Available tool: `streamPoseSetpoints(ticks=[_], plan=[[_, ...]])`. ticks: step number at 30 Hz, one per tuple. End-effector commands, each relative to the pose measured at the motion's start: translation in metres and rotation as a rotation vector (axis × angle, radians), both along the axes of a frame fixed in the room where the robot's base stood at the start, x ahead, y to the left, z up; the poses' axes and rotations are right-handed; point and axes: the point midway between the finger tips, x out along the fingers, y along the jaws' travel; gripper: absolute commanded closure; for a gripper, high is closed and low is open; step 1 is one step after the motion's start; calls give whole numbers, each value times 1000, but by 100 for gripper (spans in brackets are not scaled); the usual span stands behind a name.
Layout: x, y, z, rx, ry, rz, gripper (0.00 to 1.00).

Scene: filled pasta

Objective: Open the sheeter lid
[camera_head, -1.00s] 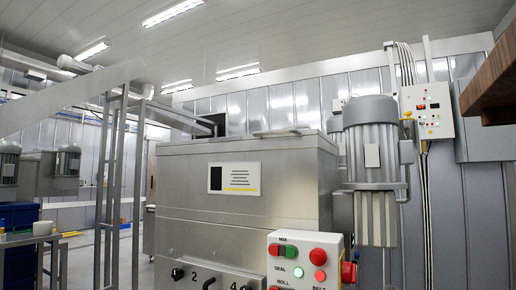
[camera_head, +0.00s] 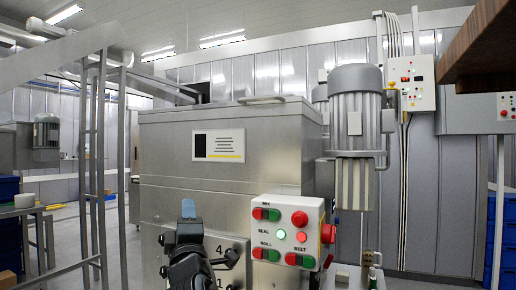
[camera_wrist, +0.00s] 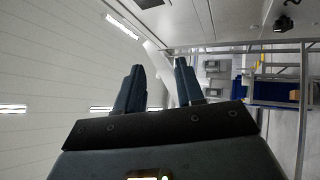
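The sheeter (camera_head: 170,165) is a steel box-shaped machine in the middle of the head view, with a label plate on its front. Its lid (camera_head: 215,110) lies flat across the top and looks closed. A light bar-shaped handle (camera_head: 262,99) sits on the lid. My gripper (camera_head: 188,209) points upward in front of the machine's lower front, below the lid. In the wrist view my gripper (camera_wrist: 158,82) has its two fingers apart with nothing between them. That view shows ceiling, wall and distant racks, not the lid.
A control box (camera_head: 291,232) with red and green buttons juts out at the sheeter's front right. A large grey motor (camera_head: 355,115) stands behind on the right. A brown board-like edge (camera_head: 475,50) overhangs the upper right. A metal frame (camera_head: 100,150) stands on the left.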

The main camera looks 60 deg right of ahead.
Motion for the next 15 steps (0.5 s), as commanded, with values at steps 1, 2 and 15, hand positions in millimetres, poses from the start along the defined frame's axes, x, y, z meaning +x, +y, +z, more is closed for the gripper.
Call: streamPoseSetpoints(ticks=[1,2,15], plan=[[5,-9,22,-2,-13,-50,62],[7,-15,32,-3,-13,-80,62],[2,-85,168,100,33,-471,62]])
